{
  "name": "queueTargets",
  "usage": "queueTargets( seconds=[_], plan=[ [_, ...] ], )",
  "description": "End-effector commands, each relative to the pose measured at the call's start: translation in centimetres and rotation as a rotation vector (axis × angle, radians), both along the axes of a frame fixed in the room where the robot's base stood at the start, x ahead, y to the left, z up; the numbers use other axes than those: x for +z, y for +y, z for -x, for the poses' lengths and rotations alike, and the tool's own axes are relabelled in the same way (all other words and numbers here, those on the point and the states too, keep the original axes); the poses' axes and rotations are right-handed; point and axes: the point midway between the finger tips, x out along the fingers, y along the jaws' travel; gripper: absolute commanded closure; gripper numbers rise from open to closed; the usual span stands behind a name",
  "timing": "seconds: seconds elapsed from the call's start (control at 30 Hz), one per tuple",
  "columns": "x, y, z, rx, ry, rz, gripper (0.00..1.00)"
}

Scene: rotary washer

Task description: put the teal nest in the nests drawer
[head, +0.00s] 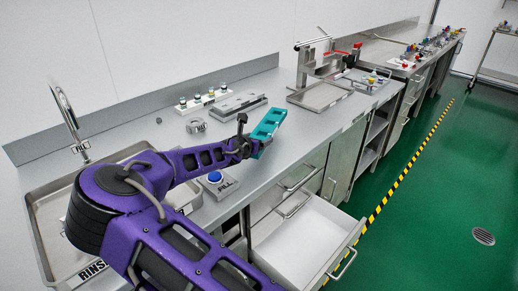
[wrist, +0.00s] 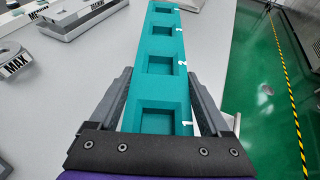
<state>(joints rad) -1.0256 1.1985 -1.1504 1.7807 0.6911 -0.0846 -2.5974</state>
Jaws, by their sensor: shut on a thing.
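The teal nest (head: 268,124) is a long bar with square pockets. My gripper (head: 246,147) is shut on it and holds it above the counter near the front edge. In the wrist view the teal nest (wrist: 163,85) lies between the two grey fingers of my gripper (wrist: 163,110), with white numbers along its right side. An open drawer (head: 345,237) sticks out below the counter, to the lower right of the nest. Its visible inside is white and looks empty. No label on it can be read, so I cannot tell whether it is the nests drawer.
A sink (head: 45,215) with a tap is at the left. A blue-button box (head: 215,180) stands on the counter near my arm. A tray fixture (head: 320,95) stands further back. The green floor (head: 420,220) right of the drawer is clear.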

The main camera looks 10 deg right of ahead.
Motion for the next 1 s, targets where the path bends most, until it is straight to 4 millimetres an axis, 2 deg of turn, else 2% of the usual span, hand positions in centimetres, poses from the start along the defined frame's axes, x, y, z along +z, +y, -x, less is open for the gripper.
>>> queueTargets(
  seconds=[0.03, 0.43, 0.87, 0.9, 1.0],
  plan=[
    [-0.9, 0.0, 0.0, 0.000, -0.002, 0.000, 0.88],
    [-5.5, 0.0, 0.0, 0.001, -0.003, 0.000, 0.88],
    [-6.2, 0.0, 0.0, 0.001, -0.004, 0.001, 0.88],
    [-6.2, 0.0, 0.0, 0.001, -0.002, 0.000, 0.14],
    [-6.2, 0.0, 0.0, 0.001, -0.002, 0.000, 0.00]
  ],
)
